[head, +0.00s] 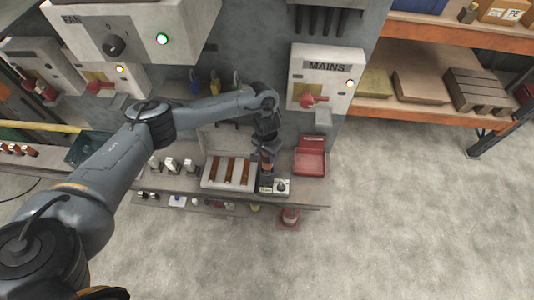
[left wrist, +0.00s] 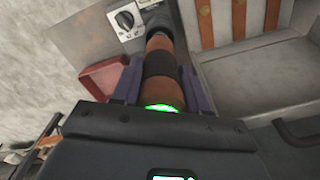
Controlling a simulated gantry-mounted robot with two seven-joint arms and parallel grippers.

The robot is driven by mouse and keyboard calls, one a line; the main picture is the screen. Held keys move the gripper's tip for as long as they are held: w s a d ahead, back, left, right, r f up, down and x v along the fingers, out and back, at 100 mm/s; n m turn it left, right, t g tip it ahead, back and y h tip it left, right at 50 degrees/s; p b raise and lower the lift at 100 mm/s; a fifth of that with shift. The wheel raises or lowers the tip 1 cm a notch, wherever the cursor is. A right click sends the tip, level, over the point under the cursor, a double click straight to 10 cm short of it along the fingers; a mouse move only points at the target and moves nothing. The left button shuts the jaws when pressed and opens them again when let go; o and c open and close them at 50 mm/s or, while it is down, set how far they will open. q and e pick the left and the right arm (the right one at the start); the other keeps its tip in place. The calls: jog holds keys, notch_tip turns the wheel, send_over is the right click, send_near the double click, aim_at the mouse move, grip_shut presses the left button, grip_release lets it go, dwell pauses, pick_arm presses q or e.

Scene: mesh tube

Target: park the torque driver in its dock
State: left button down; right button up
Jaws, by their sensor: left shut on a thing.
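The torque driver (left wrist: 160,66) is a brown-orange cylinder with a black band and a glowing green ring at its near end. My left gripper (left wrist: 162,90) is shut on it, one purple finger on each side. In the head view the left gripper (head: 267,150) is over the right part of the bench, with the driver (head: 267,169) pointing down below it. The dock appears to be the small block with a round dial (head: 281,186), which also shows in the left wrist view (left wrist: 126,19). The driver's dark nose end is close beside the dial; whether it is seated cannot be told. My right gripper is not in view.
An open case with brown-orange strips (head: 228,172) lies just left of the dock. A red bin (head: 310,157) is just right of it. The MAINS box (head: 322,78) with a red handle hangs behind. Open floor lies to the right.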

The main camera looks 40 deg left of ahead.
pick_arm(q)
jog(key=shift+f+b, duration=0.6)
jog(key=shift+f, duration=0.75)
dwell(1.1)
jog(key=shift+f, duration=0.45)
jog(key=shift+f+b, duration=0.45)
jog(key=shift+f, duration=0.15)
dwell(0.7)
jog(key=c, duration=0.7)
grip_release()
jog(key=shift+o, duration=1)
